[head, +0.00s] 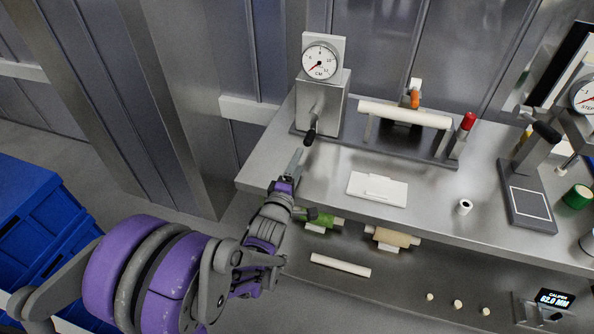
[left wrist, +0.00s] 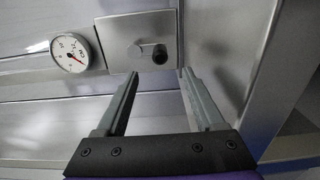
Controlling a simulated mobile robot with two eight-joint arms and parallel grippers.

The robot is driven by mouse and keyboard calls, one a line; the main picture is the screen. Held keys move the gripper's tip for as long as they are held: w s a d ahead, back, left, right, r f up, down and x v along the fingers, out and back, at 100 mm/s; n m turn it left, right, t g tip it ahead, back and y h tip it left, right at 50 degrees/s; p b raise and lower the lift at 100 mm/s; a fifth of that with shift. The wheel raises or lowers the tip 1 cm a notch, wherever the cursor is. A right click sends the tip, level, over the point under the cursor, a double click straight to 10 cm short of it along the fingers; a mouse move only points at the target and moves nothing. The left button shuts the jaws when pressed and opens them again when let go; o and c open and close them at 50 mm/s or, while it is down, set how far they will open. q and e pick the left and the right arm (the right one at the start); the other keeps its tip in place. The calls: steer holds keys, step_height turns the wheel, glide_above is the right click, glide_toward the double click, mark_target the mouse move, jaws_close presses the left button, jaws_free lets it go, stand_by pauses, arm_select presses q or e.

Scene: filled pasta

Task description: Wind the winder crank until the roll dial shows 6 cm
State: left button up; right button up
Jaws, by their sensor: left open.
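The winder (head: 322,104) is a grey metal box at the back left of the bench. Its round white roll dial (head: 320,62), marked CM, stands on top, with the red needle pointing to the lower left, near the low end of the scale. The crank's black knob (head: 310,137) hangs low at the front of the box. My left gripper (head: 295,162) is open and empty just in front of the knob. In the left wrist view the knob (left wrist: 160,54) appears ahead of and between the fingertips (left wrist: 159,75), with no visible contact. My right gripper is out of view.
A white roller (head: 405,114) lies to the right of the winder, with a red-capped post (head: 466,122) at its end. A white block (head: 377,189) and a small white ring (head: 464,207) lie on the bench. Blue crates (head: 25,215) stand at the left.

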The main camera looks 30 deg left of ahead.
mark_target(307, 145)
arm_select(q)
steer(key=shift+x, duration=5.4)
